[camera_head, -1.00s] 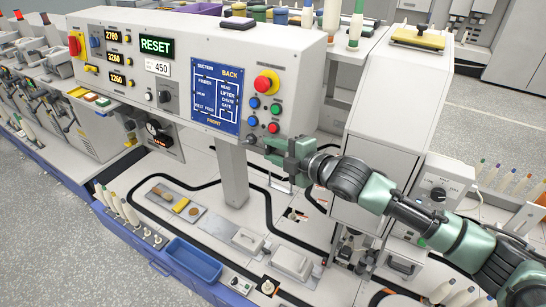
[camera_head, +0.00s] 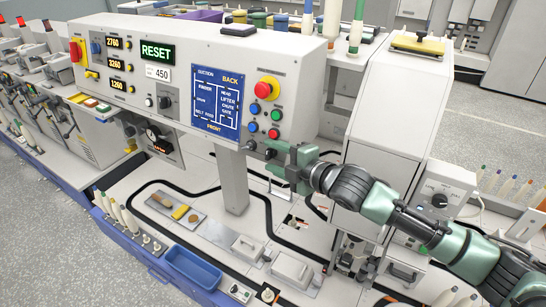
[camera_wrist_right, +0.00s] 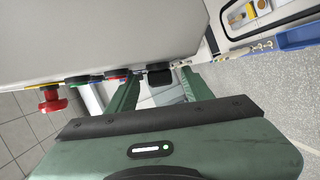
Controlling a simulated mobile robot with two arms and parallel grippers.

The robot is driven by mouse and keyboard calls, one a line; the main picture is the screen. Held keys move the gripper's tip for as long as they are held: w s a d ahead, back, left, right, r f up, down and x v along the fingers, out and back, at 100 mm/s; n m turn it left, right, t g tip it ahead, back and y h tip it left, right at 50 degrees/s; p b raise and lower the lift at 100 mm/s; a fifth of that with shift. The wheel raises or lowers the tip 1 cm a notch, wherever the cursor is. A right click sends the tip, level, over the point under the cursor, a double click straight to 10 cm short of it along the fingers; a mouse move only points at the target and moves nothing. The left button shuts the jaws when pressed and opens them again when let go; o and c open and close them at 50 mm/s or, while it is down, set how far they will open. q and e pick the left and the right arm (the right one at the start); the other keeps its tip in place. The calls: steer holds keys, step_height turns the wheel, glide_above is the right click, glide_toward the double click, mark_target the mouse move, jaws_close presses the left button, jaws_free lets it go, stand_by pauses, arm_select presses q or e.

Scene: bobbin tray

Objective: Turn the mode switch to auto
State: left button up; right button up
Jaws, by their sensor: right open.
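The control panel (camera_head: 185,60) has a row of controls at its right end. Low on it, below the coloured buttons, are small black knobs, one (camera_head: 251,145) just left of my right gripper (camera_head: 272,163). In the right wrist view a black knob (camera_wrist_right: 160,75) sits between the open green fingers of the right gripper (camera_wrist_right: 158,82), and I see a gap on both sides. I cannot read a mode or auto label, nor which way the knob points. Another black knob (camera_head: 165,101) is on the panel's left part. My left gripper is not in view.
A red emergency button (camera_head: 266,88) and blue, green and red buttons are close above the right gripper. The panel's post (camera_head: 233,185) stands below. A tall grey cabinet (camera_head: 392,110) is to the right, behind my right arm. A blue bin (camera_head: 192,268) is at the front.

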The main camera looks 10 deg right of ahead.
steer(key=b+v, duration=0.2)
steer(key=v, duration=0.5)
steer(key=shift+s+d, duration=0.15)
steer(key=shift+s, duration=0.05)
